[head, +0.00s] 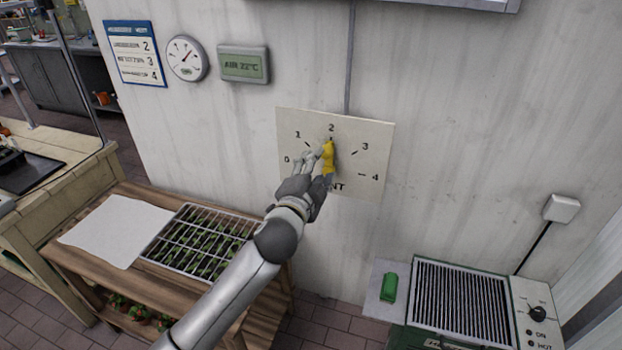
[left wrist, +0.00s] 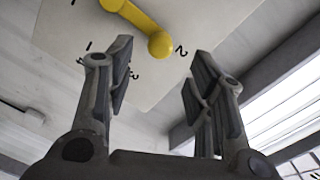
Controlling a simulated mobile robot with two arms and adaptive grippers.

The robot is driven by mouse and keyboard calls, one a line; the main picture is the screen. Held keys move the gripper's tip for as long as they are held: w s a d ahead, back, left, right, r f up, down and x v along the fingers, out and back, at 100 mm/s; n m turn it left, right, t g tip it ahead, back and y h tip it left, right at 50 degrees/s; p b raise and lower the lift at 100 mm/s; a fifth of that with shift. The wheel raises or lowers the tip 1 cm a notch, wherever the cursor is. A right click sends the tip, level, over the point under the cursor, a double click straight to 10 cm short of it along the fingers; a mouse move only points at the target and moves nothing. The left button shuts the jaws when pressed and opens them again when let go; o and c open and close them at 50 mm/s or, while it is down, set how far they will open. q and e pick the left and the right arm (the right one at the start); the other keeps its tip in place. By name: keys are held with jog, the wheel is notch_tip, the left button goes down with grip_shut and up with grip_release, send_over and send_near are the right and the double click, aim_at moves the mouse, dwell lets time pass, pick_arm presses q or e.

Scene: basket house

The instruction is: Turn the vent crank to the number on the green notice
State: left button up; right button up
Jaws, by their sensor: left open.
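The vent panel (head: 365,135) is a pale plate on the wall with numbers 0 to 4 in an arc. Its yellow crank (head: 328,157) points up, close to the 2. In the left wrist view the crank (left wrist: 135,18) ends in a round knob, seen past the gap between the fingertips. My left gripper (head: 318,160) is open in front of the panel, just by the crank; it also shows in the left wrist view (left wrist: 160,65). Contact cannot be told. A blue-edged notice (head: 135,52) has three lines ending in 2, 3 and 4. No green-edged notice is visible.
A dial gauge (head: 187,59) and a green display (head: 244,64) reading AIR 22°C hang on the wall. A wooden bench (head: 120,195) with a seedling tray (head: 200,242) stands below left. A heater (head: 462,300) and a green block (head: 389,287) are lower right.

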pick_arm(q)
jog(key=v, duration=0.4)
jog(key=shift+r, duration=0.1)
dwell(0.3)
